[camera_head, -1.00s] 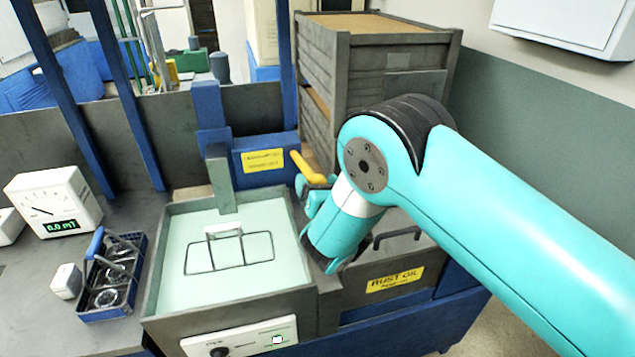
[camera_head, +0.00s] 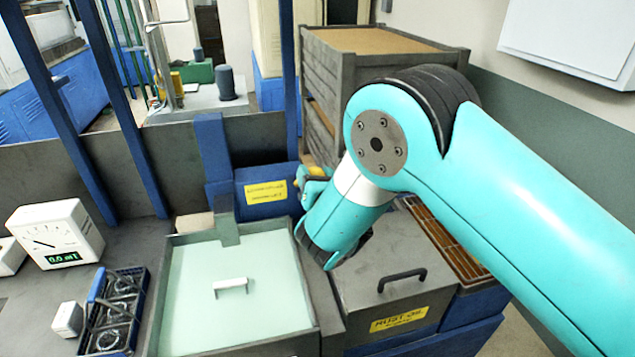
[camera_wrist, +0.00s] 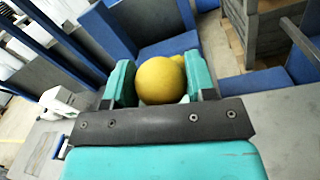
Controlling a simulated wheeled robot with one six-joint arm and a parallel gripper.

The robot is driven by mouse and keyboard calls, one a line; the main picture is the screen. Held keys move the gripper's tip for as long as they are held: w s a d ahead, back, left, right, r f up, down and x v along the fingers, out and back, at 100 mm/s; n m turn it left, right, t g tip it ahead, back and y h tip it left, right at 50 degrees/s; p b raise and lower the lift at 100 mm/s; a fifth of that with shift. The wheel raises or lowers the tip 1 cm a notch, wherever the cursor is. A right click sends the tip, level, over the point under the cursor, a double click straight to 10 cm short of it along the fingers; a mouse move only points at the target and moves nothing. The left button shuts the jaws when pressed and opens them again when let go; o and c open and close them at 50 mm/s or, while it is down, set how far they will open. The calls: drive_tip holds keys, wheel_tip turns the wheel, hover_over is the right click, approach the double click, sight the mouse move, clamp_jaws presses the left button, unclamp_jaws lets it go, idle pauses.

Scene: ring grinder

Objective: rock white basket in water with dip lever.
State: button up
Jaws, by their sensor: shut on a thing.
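The dip lever ends in a round yellow knob (camera_wrist: 159,82), seen large between my fingers in the wrist view. My gripper (camera_wrist: 158,84) is shut on this knob, one teal finger on each side. In the head view my gripper (camera_head: 312,180) is beside the blue dip box with its yellow label (camera_head: 266,192), and hides most of the lever (camera_head: 318,171). The water tank (camera_head: 170,290) holds pale green water. Only the white handle of the white basket (camera_head: 230,286) shows above the water; the basket's frame is hidden below.
A blue basket of rings (camera_head: 115,310) and a gauge box (camera_head: 56,234) stand left of the tank. A lidded rust oil tank (camera_head: 395,290) with a dark handle is at the right. Grey crates (camera_head: 375,55) stand behind my arm.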

drive_tip(key=shift+w+r, duration=0.15)
drive_tip(key=shift+r, duration=0.2)
drive_tip(key=o, duration=1.2)
drive_tip(key=shift+o, duration=0.2)
drive_tip(key=shift+a+f, duration=0.1)
drive_tip(key=shift+f, duration=0.05)
drive_tip(key=shift+s+f+b, duration=0.2)
drive_tip(key=shift+s+b, duration=0.15)
drive_tip(key=shift+b, duration=0.05)
drive_tip(key=b+v, duration=1.6)
drive_tip(key=shift+s+d+r, duration=0.25)
drive_tip(key=shift+s, duration=0.1)
